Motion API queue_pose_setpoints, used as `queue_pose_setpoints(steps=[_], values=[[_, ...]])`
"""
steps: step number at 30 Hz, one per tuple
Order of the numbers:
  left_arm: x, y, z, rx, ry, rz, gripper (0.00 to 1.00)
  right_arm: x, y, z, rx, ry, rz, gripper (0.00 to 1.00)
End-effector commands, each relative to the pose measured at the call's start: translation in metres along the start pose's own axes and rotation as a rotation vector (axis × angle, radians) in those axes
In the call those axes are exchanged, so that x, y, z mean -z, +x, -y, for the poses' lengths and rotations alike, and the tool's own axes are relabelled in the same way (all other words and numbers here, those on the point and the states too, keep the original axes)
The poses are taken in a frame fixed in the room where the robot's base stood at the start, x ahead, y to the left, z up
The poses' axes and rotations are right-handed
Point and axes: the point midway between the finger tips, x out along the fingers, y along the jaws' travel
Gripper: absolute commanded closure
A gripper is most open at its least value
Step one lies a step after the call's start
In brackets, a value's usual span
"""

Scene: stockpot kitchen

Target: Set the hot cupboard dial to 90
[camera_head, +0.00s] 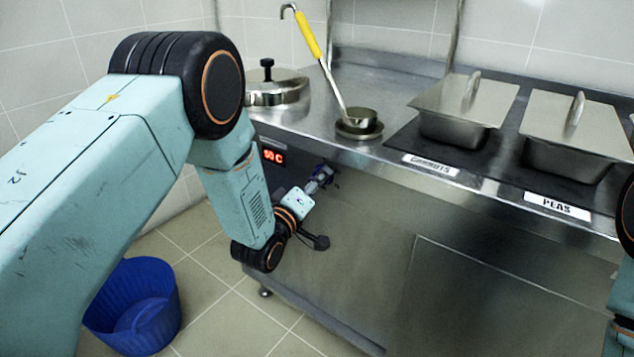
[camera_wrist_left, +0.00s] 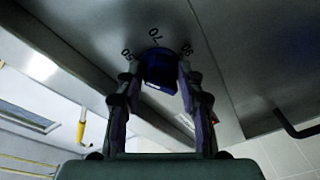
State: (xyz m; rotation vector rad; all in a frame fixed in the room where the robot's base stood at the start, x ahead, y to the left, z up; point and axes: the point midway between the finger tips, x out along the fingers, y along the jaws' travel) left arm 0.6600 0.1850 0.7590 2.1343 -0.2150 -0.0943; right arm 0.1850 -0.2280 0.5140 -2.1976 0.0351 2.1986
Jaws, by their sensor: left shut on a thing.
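The hot cupboard (camera_head: 375,240) is a steel counter with a dial on its front. The dial (camera_wrist_left: 160,70) is a blue knob in the left wrist view, with the marks 50, 70 and 90 around it. My left gripper (camera_head: 321,178) is at the cupboard's front, below the counter edge. Its two fingers are shut on the dial, one on each side, and partly hide it. A red lit display (camera_head: 273,156) sits beside the dial in the head view; it seems to read 60 C, partly behind my arm. My right gripper is out of view.
On the counter stand a lidded pot (camera_head: 277,90), a yellow-handled ladle (camera_head: 322,60) and lidded pans labelled carrots (camera_head: 455,135) and peas (camera_head: 570,160). A blue bin (camera_head: 135,310) stands on the tiled floor. A dark handle (camera_wrist_left: 295,130) shows in the left wrist view.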

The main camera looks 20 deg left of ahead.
Motion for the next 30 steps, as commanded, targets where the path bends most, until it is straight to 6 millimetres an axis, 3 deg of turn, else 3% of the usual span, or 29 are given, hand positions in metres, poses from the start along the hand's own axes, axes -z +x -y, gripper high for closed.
queue_pose_setpoints(steps=[30], values=[[0.0015,0.0002,0.0057,-0.13,0.927,-0.068,0.94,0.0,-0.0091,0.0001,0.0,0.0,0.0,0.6]])
